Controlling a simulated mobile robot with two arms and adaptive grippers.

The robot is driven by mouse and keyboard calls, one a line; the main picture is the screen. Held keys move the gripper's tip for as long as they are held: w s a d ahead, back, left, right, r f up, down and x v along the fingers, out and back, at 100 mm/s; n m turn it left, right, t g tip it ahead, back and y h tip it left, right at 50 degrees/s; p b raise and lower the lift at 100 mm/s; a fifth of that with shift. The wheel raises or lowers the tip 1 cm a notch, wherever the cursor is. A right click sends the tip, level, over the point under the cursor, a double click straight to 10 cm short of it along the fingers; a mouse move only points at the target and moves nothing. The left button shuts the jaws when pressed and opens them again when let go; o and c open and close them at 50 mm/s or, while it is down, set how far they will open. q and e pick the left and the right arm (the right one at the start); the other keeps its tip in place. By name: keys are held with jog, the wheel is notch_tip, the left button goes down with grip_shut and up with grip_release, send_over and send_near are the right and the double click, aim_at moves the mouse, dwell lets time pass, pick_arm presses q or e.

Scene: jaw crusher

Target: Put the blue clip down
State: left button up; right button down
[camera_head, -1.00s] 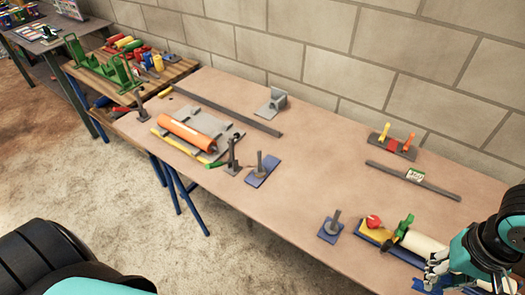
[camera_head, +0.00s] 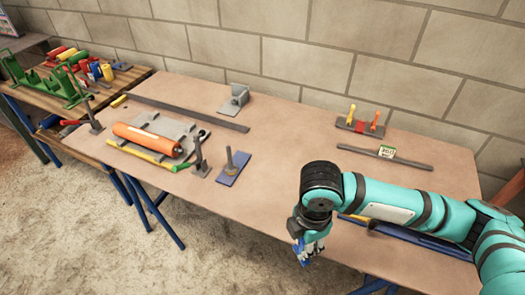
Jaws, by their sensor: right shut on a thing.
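My right gripper (camera_head: 309,250) hangs from the teal arm at the table's front edge and points down. It is shut on the blue clip (camera_head: 300,248), of which only a small blue part shows between and beside the fingers. The gripper and clip appear at or just in front of the table's edge; their height above it is hard to tell. My left gripper is not in view.
The table (camera_head: 270,150) holds a blue plate with an upright peg (camera_head: 229,170), an orange cylinder (camera_head: 147,138), a grey bracket (camera_head: 235,102) and a dark bar with a label (camera_head: 410,161). My right arm hides the front right. The middle is clear.

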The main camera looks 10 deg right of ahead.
jog(key=shift+s+a+f+n, duration=0.15)
jog(key=shift+a+f+n, duration=0.1)
jog(key=shift+f+n, duration=0.65)
jog(key=shift+s+a+f+n+b, duration=0.1)
jog(key=shift+f+n+b, duration=0.15)
jog(key=shift+n, duration=0.35)
jog(key=shift+a+f+n, duration=0.1)
jog(key=shift+n, duration=0.2)
jog(key=shift+w, duration=0.35)
jog(key=w+f, duration=0.1)
jog(key=w, duration=0.4)
jog(key=w+d+f+p, duration=0.1)
jog(key=w, duration=0.4)
jog(key=w+d+f, duration=0.1)
jog(key=w+f, duration=0.1)
jog(key=w, duration=0.3)
jog(key=shift+f+p, duration=0.1)
jog(key=shift+p, duration=0.3)
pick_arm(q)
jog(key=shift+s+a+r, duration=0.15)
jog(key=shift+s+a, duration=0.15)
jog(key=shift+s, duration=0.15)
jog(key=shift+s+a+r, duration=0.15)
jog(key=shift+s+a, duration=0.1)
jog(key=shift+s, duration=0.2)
pick_arm(e)
jog(key=shift+f, duration=0.45)
